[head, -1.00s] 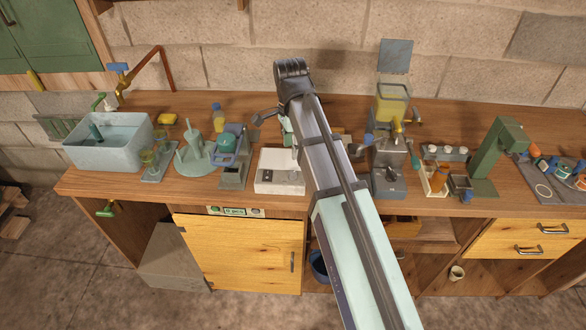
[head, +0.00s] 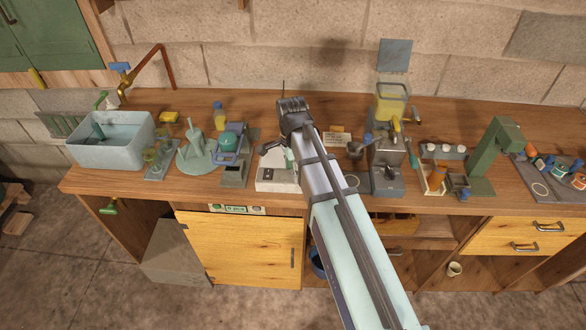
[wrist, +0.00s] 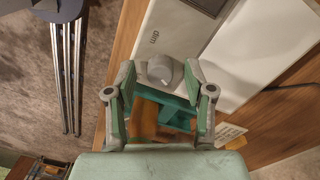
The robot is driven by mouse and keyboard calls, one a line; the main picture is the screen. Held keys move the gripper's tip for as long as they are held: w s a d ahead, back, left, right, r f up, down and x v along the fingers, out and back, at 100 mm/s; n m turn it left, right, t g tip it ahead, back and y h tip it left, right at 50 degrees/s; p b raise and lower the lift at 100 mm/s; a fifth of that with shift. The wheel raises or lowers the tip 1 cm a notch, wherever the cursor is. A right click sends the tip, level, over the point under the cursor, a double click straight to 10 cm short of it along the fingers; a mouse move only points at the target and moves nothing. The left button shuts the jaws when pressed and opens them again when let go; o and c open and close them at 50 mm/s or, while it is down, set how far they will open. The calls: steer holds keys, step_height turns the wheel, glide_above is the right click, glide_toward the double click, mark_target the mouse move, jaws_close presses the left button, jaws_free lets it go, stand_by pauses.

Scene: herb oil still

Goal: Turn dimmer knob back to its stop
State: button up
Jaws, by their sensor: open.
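The dimmer knob (wrist: 161,72) is a round grey knob on a white box (wrist: 185,25) with the word "dim" beside it in the wrist view. My gripper (wrist: 160,80) is open, with one green-padded finger on each side of the knob. A small gap shows on both sides; I cannot tell how deep the fingers reach around it. In the head view, my gripper (head: 275,149) is over the white box (head: 270,186), and my arm hides part of the box. The knob cannot be made out clearly there.
A grey tray with a teal device (head: 233,174) stands left of the box. A grey dispenser (head: 387,178) with a yellow tank stands to the right. A small sign (head: 337,138) stands behind my arm. The wooden counter's front edge runs close before the box.

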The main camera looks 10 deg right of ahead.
jaws_close()
